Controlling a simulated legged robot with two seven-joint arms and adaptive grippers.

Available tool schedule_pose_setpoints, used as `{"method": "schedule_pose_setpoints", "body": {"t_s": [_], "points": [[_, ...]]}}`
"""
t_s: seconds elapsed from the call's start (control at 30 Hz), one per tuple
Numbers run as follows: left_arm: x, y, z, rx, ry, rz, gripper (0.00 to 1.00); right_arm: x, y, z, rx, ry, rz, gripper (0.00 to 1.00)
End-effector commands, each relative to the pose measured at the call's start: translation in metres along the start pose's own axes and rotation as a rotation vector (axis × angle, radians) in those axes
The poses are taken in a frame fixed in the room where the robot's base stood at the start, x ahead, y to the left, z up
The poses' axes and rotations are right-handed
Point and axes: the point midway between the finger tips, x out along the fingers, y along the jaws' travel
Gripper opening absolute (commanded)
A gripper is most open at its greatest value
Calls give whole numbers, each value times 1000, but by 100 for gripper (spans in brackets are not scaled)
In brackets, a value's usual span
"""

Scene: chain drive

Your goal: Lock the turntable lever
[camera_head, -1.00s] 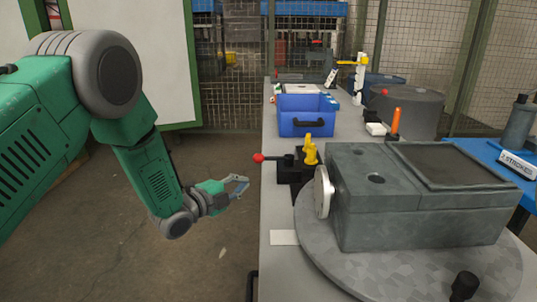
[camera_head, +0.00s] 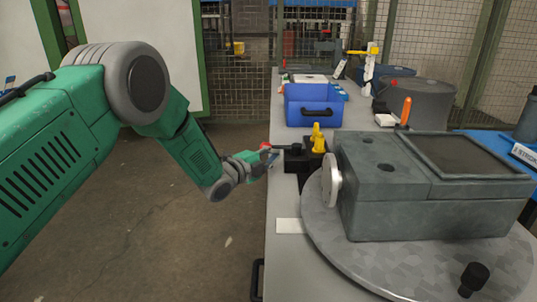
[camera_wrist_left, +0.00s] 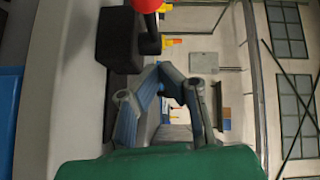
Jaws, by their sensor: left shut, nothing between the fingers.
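The turntable lever (camera_head: 287,147) is a black bar with a red knob (camera_head: 265,145) that points left from a black block, beside a yellow clamp piece (camera_head: 318,138). My left gripper (camera_head: 270,160) is beside the knob and overlaps its lower part in the head view. In the left wrist view the red knob (camera_wrist_left: 147,5) is at the top edge, above the fingers (camera_wrist_left: 166,70), which are shut and empty. I cannot tell whether they touch the knob. The round grey turntable (camera_head: 400,262) carries a large grey housing (camera_head: 430,205). My right gripper is not in view.
A blue bin (camera_head: 314,110) stands behind the lever on the grey table (camera_head: 283,258). An orange-handled tool (camera_head: 405,110) and a grey drum (camera_head: 430,103) stand behind the housing. The floor left of the table is clear.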

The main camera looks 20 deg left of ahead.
Motion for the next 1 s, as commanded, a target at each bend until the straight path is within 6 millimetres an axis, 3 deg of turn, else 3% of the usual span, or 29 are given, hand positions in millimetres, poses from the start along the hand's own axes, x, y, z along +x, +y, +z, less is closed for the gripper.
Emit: {"method": "schedule_pose_setpoints", "body": {"t_s": [0.07,0.1,0.3,1.0], "points": [[14,1,2,-1,0,-2,0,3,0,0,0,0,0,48],[13,1,12,-1,-4,-3,0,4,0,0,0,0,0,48],[19,0,33,-1,-2,-2,0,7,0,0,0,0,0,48],[12,-2,48,0,17,2,0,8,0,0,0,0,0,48]]}}
